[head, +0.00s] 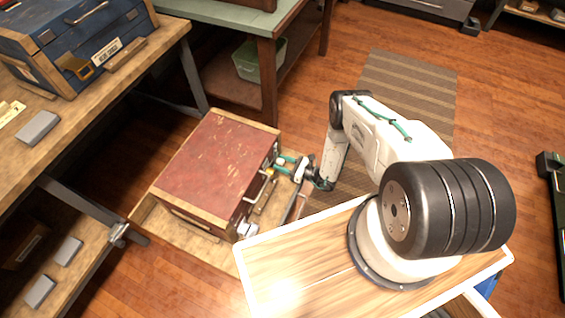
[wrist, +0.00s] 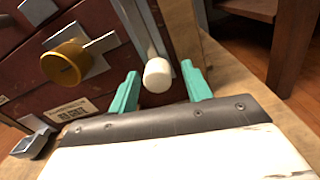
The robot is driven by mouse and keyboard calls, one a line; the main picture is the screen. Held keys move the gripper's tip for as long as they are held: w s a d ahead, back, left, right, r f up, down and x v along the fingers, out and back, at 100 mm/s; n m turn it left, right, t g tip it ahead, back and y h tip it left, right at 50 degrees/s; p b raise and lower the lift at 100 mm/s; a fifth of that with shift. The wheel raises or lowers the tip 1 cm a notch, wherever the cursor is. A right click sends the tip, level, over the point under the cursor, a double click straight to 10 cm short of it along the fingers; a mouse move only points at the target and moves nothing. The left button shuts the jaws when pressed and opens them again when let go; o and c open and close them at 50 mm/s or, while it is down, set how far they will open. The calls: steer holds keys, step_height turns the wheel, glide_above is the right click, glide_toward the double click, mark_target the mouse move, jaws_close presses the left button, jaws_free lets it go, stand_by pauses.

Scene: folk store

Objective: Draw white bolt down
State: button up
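A white bolt knob (wrist: 157,75) sits at the end of a grey metal bar (wrist: 138,28) on the dark red front of a chest. The chest (head: 215,160) has a scratched red top and stands low on a wooden board in the head view. My gripper (wrist: 161,87) is open, with one teal finger on each side of the white knob. Gaps show between the knob and both fingers. In the head view my gripper (head: 288,165) is at the chest's right side, and the white knob cannot be made out there.
A brass knob (wrist: 66,63) on a grey plate and a white label (wrist: 70,110) are left of the bolt. A wooden bench (head: 160,55) with a blue case (head: 75,40) stands on the left. A green-topped table (head: 225,12) stands behind the chest. A striped mat (head: 405,85) lies on the floor.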

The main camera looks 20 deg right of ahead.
steer(key=v, duration=0.7)
steer(key=shift+s+d+r, duration=0.1)
steer(key=shift+s+d, duration=0.15)
steer(key=shift+d, duration=0.05)
stand_by(0.8)
